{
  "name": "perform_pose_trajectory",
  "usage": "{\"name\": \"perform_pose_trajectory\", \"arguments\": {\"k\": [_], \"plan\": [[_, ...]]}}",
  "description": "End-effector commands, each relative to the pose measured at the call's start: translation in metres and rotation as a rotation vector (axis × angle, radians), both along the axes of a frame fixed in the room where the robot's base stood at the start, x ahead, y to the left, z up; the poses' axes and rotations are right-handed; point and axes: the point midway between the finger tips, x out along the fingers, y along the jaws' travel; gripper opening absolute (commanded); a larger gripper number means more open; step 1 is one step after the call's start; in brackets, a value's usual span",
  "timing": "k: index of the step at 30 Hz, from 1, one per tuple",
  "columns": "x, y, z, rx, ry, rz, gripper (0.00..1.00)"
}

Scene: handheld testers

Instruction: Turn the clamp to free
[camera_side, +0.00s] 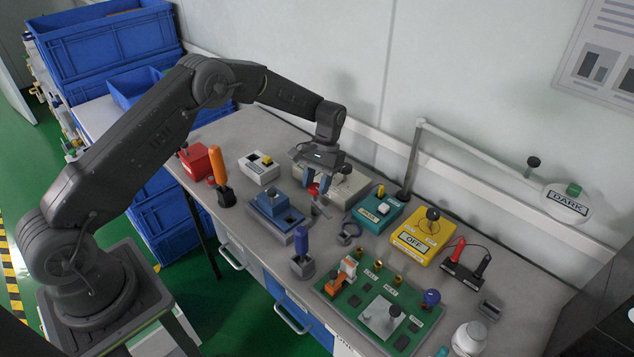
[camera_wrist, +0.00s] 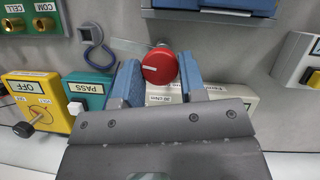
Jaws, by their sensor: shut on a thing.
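A round red knob (camera_wrist: 159,67) with a white line across its face, which I take to be the clamp, sits between the two blue fingers of my gripper (camera_wrist: 158,76). The white line lies roughly level in the wrist view. My gripper is shut on the knob, a finger on each side. In the side view the gripper (camera_side: 318,184) points down at the knob (camera_side: 313,189), which is partly hidden. The pale tester (camera_side: 346,188) is beside it, mostly covered by my gripper in the wrist view. Small labels there are partly hidden and hard to read.
A teal PASS box (camera_side: 378,210) and a yellow OFF box (camera_side: 422,236) stand to the right. A green board (camera_side: 350,305) lies at the front. A lamp arm (camera_side: 470,146) reaches above the back.

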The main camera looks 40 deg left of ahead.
Motion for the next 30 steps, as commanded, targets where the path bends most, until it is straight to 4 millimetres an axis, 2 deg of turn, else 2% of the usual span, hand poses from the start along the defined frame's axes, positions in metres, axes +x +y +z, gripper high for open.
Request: {"name": "perform_pose_trajectory", "arguments": {"k": [12,28,29,30], "plan": [[-0.0007,0.001,0.0003,0.0,0.001,0.176,0.14],[-0.0007,0.0007,0.0001,0.0,0.001,0.196,0.14],[-0.0007,0.0007,0.0001,0.0,0.001,0.196,0.4],[-0.0007,0.0007,0.0001,0.0,0.001,0.196,0.43]]}}
